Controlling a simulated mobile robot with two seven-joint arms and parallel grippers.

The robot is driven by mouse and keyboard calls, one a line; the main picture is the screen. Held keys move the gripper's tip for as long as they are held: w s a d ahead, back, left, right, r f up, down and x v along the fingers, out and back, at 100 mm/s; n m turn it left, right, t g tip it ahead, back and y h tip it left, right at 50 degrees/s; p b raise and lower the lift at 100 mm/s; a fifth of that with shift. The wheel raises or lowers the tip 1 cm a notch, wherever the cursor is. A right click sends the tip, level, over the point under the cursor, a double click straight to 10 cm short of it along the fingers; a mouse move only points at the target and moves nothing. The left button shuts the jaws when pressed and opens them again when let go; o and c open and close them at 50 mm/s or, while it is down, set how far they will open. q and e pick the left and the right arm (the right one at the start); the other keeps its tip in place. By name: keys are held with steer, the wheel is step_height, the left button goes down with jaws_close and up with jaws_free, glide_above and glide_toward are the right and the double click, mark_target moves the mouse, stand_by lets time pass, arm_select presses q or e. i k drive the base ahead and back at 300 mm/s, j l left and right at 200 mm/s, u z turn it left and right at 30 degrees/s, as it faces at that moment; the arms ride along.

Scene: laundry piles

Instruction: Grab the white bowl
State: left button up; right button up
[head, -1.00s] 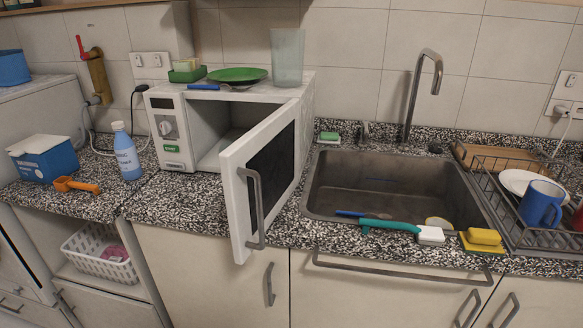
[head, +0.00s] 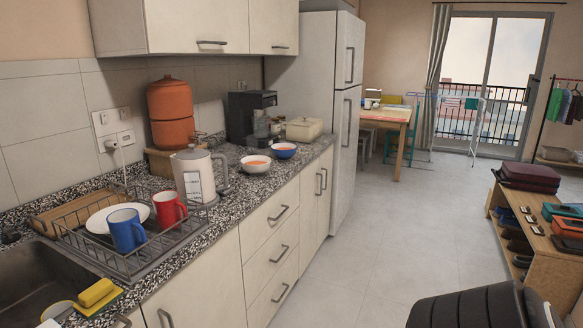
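The white bowl (head: 256,170) sits on the speckled counter, to the right of the white kettle. It has something orange-red inside. A second bowl, blue outside with a white rim (head: 284,152), stands just behind it to the right, also with orange-red inside.
A dish rack (head: 150,250) holds a white plate, a blue mug (head: 126,230) and a red mug (head: 168,208). The kettle (head: 197,178), a coffee maker (head: 250,115) and a cream pot (head: 303,129) stand nearby. A shoe shelf (head: 540,240) is at right. The floor (head: 385,235) between is clear.

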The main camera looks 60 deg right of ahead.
mark_target(256, 167)
steer(key=z, duration=1.7)
steer(key=i+l+u, duration=0.1)
steer(key=i+l, duration=0.95)
steer(key=i+l+u, duration=0.1)
steer(key=i+l, duration=0.95)
steer(key=l, duration=0.15)
